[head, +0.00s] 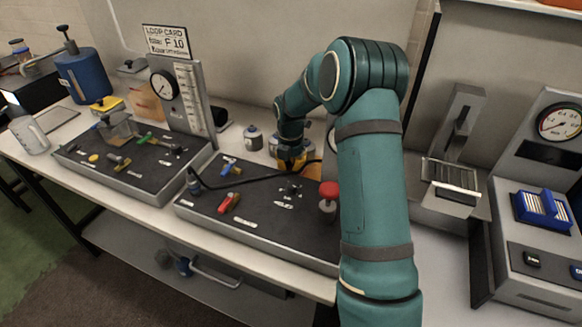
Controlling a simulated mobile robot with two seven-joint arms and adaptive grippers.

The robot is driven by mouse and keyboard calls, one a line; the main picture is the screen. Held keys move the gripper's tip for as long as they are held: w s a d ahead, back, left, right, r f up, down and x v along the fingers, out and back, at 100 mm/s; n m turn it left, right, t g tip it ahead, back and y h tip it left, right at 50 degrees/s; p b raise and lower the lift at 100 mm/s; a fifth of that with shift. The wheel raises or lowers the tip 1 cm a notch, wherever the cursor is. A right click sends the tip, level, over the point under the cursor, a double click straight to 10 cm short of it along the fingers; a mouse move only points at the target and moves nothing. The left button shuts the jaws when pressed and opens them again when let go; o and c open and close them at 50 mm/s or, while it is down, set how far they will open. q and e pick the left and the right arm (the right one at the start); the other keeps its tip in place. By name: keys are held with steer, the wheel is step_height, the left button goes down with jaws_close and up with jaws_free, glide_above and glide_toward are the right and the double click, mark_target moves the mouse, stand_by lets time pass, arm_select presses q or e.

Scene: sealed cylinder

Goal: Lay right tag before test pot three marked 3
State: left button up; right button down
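My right arm, teal, reaches in from the lower right and folds down to the back of the middle black-topped panel. Its gripper (291,160) points down there, small and dark, with something yellow at its tips. I cannot tell whether that is a held thing or one standing behind. A small grey pot (253,137) with a dark top stands behind the panel, just left of the gripper. Another pale pot (274,147) is partly covered by the gripper. The number 3 cannot be read on either pot, and no tag can be made out. My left gripper is not in view.
The middle panel (255,232) carries blue and red valve handles, a black hose and a red knob (328,189). A left panel (92,180) has a gauge and a "LOOP CARD" sign (167,41) behind it. A grey device (440,215) and a gauge unit (535,262) stand right.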

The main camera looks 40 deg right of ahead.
steer(key=shift+r, duration=0.15)
steer(key=shift+f, duration=0.25)
steer(key=c, duration=1.1)
jaws_free()
steer(key=shift+c, duration=0.2)
steer(key=shift+r, duration=0.15)
step_height(320, 180, up, 12)
steer(key=p, duration=0.2)
